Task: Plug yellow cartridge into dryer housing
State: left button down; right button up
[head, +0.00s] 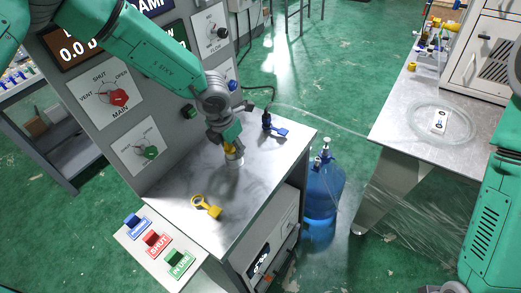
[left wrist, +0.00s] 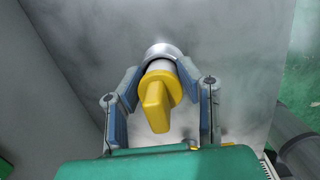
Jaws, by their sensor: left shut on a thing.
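My left gripper (head: 229,147) is shut on the yellow cartridge (left wrist: 157,98) over the grey bench top. In the left wrist view its two fingers (left wrist: 163,78) lie on either side of the cartridge, whose yellow grip faces the camera. The cartridge's pale body points at a silver round housing (left wrist: 161,50), which stands upright on the bench in the head view (head: 235,160). The pale body lines up with the housing's mouth. How deep it sits inside is hidden. In the head view the fingers mostly cover the cartridge. My right gripper is out of view.
A yellow ring-and-tag piece (head: 206,206) lies on the bench near its front. A dark fitting with a blue tag (head: 278,132) stands at the back right. A control panel with knobs (head: 118,97) rises at left. A blue water bottle (head: 322,187) stands right of the bench.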

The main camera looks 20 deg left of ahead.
pick_arm(q)
jog(key=shift+s+a+f, duration=0.3)
jog(key=shift+f, duration=0.3)
jog(key=c, duration=0.6)
grip_release()
jog(key=shift+s, duration=0.1)
jog(key=shift+c, duration=0.2)
jog(key=shift+r, duration=0.1)
